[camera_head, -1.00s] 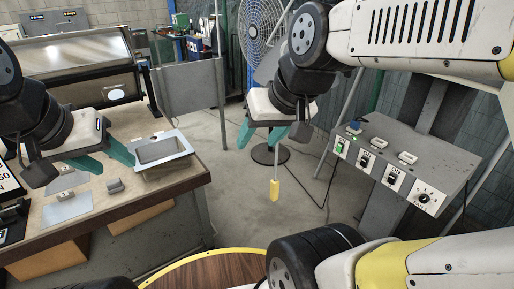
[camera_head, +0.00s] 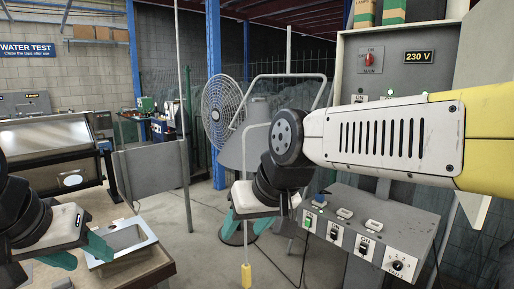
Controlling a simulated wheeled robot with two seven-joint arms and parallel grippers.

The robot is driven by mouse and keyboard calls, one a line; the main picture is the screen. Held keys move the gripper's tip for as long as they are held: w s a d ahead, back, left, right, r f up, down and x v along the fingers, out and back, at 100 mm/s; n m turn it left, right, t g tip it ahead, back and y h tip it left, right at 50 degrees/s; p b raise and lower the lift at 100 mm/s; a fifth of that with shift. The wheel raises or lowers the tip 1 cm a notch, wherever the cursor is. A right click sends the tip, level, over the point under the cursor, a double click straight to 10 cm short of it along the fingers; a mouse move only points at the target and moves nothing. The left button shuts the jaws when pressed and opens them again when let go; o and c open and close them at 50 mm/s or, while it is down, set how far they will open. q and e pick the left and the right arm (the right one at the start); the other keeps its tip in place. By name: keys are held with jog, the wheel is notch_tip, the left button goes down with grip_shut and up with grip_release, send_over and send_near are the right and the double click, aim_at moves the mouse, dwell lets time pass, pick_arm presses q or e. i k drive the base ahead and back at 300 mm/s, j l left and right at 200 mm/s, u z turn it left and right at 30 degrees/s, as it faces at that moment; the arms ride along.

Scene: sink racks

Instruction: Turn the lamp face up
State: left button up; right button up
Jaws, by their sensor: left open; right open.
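No lamp is clearly recognisable. A grey sloping hood (camera_head: 234,154) stands in front of the fan; I cannot tell whether it is the lamp. My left gripper (camera_head: 82,253) is open, its teal fingers beside the metal sink tray (camera_head: 124,240) on the bench at lower left. My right gripper (camera_head: 246,226) is open and appears empty, in mid-picture below the hood and left of the switch panel. My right arm hides part of the area behind it.
The sloped switch panel (camera_head: 383,243) is at the right, under a grey cabinet (camera_head: 352,68) marked 230 V. A cord with a yellow handle (camera_head: 247,275) hangs near my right gripper. The fan (camera_head: 221,108) stands behind. Open floor (camera_head: 207,245) lies between bench and panel.

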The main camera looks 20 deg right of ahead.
aim_at(230, 156)
jog(key=z, duration=0.75)
jog(key=i+j+z, duration=0.35)
jog(key=i+j, duration=0.35)
